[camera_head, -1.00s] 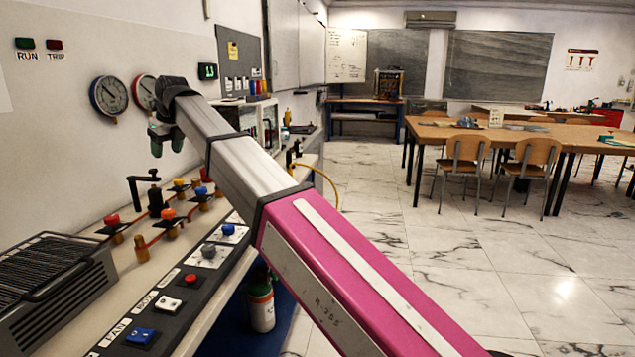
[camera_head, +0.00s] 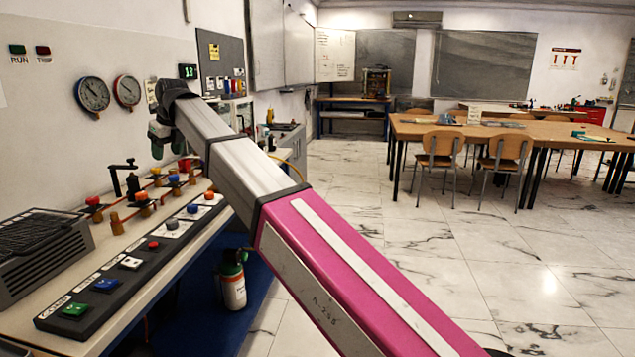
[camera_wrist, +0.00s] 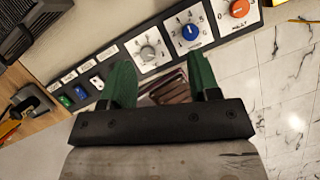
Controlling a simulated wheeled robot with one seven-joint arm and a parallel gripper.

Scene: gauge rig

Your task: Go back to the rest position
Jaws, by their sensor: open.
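My gripper (camera_wrist: 160,82) shows in the wrist view with its two green fingers apart and nothing between them. It hangs in front of the panel edge, over the floor side of the bench. In the head view my gripper (camera_head: 160,138) shows small at the far end of my arm, above the bench and in front of the wall. My arm's pink and silver links cross the middle of the head view.
The bench carries a control strip (camera_head: 130,262) with buttons and knobs, a valve rig (camera_head: 140,198) and a dark grilled box (camera_head: 40,250). Two gauges (camera_head: 93,93) hang on the wall. A cylinder (camera_head: 232,285) stands below the bench edge. The marble floor (camera_head: 420,235) to the right is open.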

